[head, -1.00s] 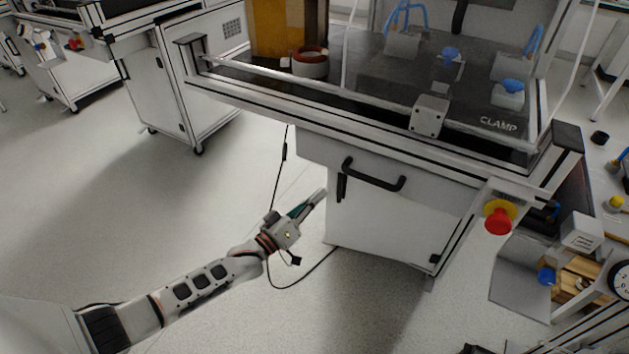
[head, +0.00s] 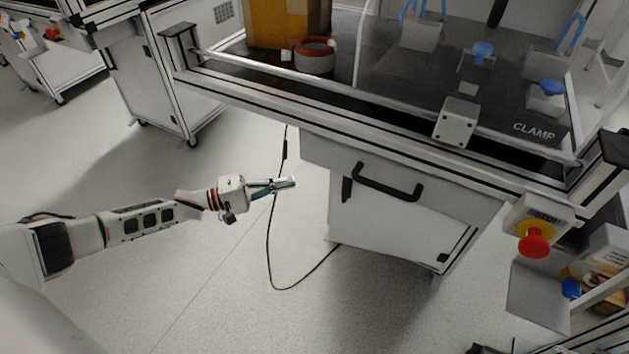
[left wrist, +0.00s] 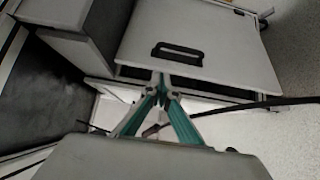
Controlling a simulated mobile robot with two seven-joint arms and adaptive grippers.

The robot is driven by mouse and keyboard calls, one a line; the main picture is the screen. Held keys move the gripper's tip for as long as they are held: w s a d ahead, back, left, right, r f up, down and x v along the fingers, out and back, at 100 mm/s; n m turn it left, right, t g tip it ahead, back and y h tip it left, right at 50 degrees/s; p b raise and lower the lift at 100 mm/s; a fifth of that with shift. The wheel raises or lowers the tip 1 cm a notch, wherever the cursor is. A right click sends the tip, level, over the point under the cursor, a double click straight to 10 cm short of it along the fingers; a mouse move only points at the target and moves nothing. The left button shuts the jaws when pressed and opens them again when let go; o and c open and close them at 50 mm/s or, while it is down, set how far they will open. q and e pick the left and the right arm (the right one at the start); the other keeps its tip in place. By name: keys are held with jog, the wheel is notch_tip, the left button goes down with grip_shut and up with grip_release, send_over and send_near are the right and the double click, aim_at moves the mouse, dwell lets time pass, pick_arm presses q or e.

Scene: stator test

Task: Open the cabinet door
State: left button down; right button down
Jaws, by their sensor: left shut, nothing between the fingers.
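The white cabinet (head: 390,225) stands under the workbench in the head view. Its door has a short, upright black handle (head: 347,189) near the left edge. The handle also shows on the pale door panel in the left wrist view (left wrist: 178,52), ahead of the fingers. A dark strip runs along the door's near edge there; I cannot tell how far the door stands ajar. My left gripper (head: 293,182) is shut and empty, left of the door handle and apart from it. Its fingertips meet in the wrist view (left wrist: 161,80).
A drawer with a wide black handle (head: 388,181) sits above the door. A red stop button (head: 534,243) projects at the right. A black cable (head: 272,245) hangs to the floor beside the cabinet.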

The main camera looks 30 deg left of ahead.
pick_arm(q)
jog(key=w+d+b, duration=0.1)
jog(key=w+d, duration=0.2)
jog(key=d, duration=0.5)
jog(key=shift+d, duration=0.4)
pick_arm(e)
jog(key=shift+w+a+r, duration=0.25)
jog(key=shift+a+r, duration=0.15)
jog(key=shift+r, duration=0.05)
pick_arm(q)
jog(key=shift+w, duration=0.1)
pick_arm(e)
jog(key=shift+s+f, duration=0.1)
pick_arm(q)
jog(key=shift+d, duration=0.1)
jog(key=shift+s, duration=0.2)
pick_arm(e)
jog(key=shift+s+f, duration=0.1)
jog(key=shift+f, duration=0.05)
jog(key=shift+r, duration=0.2)
dwell(0.9)
